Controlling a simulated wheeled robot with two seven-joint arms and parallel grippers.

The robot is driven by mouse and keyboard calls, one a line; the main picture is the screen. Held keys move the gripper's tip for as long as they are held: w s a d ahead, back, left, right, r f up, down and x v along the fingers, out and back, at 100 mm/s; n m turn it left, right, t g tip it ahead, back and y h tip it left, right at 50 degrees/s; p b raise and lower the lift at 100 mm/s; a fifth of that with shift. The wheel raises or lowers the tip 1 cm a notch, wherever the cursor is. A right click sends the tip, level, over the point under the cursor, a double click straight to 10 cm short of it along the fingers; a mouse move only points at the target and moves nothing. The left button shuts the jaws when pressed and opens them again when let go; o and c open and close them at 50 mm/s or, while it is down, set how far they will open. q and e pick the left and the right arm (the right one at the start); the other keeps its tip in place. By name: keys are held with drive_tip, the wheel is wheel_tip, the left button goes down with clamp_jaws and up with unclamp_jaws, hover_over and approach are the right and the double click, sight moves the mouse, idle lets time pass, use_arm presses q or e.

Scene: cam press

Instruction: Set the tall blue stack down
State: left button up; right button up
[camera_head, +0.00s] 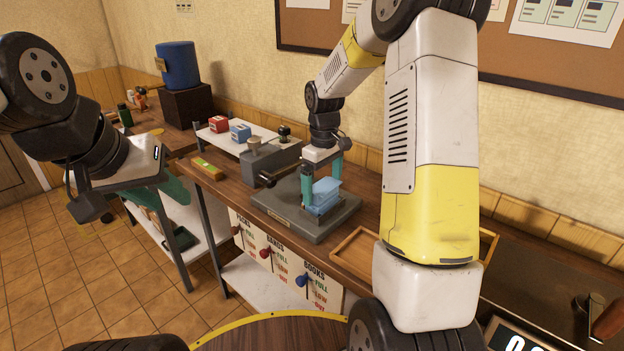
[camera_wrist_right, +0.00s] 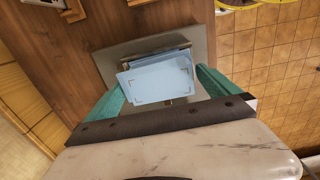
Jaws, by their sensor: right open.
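The tall blue stack (camera_head: 323,198), made of light blue layers, stands on the grey base plate (camera_head: 285,222) of the press. In the right wrist view the stack (camera_wrist_right: 160,80) shows from above, its layers slightly out of line. My right gripper (camera_head: 321,184) is open, its green fingers on either side of the stack. In the wrist view the fingers (camera_wrist_right: 163,76) look apart from its sides. My left gripper (camera_head: 172,192) is at the left, away from the stack, over the gap between the benches. I cannot tell whether its fingers are apart.
The grey press body (camera_head: 268,160) stands behind and left of the stack. Red (camera_head: 218,124) and blue (camera_head: 240,132) blocks sit on a white shelf. A shallow wooden tray (camera_head: 355,252) lies to the right. A green-topped wooden block (camera_head: 207,168) lies near the bench's left end.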

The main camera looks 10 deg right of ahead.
wheel_tip(320, 180, up, 12)
drive_tip(key=f, duration=0.1)
drive_tip(key=s+r+m+t, duration=0.3)
drive_tip(key=s+r, duration=0.5)
drive_tip(key=s, duration=0.3)
drive_tip(key=s+a+f+m+t+y, duration=0.1)
drive_tip(key=s+a+m+t+y, duration=0.1)
drive_tip(key=s, duration=1.1)
drive_tip(key=shift+s+m+t, duration=0.15)
drive_tip(key=shift+m+t, duration=0.45)
drive_tip(key=shift+m, duration=0.4)
